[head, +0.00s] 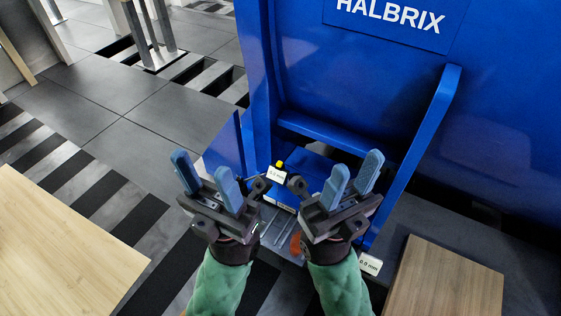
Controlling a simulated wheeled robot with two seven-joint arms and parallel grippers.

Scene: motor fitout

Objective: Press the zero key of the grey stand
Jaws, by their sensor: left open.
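Between my two grippers stands a small device with a white display (279,175) that seems to read 0.2 mm. A small yellow piece (280,163) sits just above the display; I cannot tell whether it is the zero key. A grey surface (284,225) shows below, partly hidden by my grippers; I cannot tell whether it is the grey stand. My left gripper (205,170) is open and empty, left of the display. My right gripper (355,170) has its fingers apart with nothing between them, right of the display. Neither visibly touches the yellow piece.
A large blue HALBRIX machine (330,85) with side walls rises behind. A second white display (370,264), reading about 0.0 mm, is at lower right. Wooden surfaces lie at left (60,240) and lower right (445,280). Open striped floor is at left.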

